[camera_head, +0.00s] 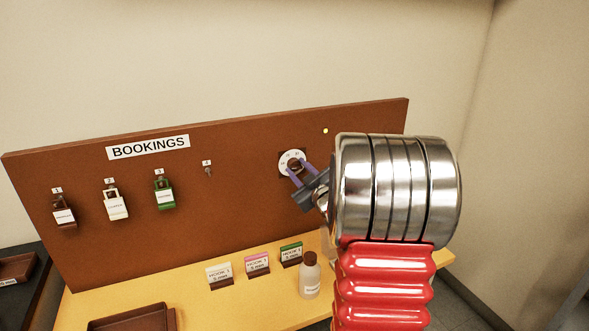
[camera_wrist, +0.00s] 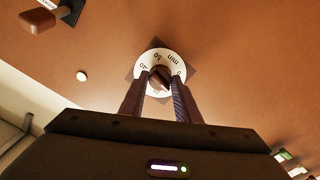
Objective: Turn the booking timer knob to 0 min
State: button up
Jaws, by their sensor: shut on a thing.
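The booking timer has a white dial (camera_head: 284,158) on the upright brown board, with a dark brown knob (camera_head: 294,165) at its centre. My gripper (camera_head: 297,172) reaches the dial from the lower right, its two fingers on either side of the knob. In the wrist view, the dial (camera_wrist: 147,57) shows "min" and numbers near its rim. The brown knob (camera_wrist: 160,76) sits between the two fingertips of my gripper (camera_wrist: 161,88), which is shut on it. The dial's lower part is partly hidden by the fingers, and I cannot clearly read the setting.
The board (camera_head: 235,205) carries a BOOKINGS sign (camera_head: 148,147) and several tags on hooks at left. A brown tray (camera_head: 130,319) lies at the front.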

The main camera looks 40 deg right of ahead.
jog(key=n, duration=0.5)
jog(key=shift+n, duration=0.3)
dwell(0.4)
jog(key=n, duration=0.5)
jog(key=o, duration=1.1)
jog(key=shift+o, duration=0.2)
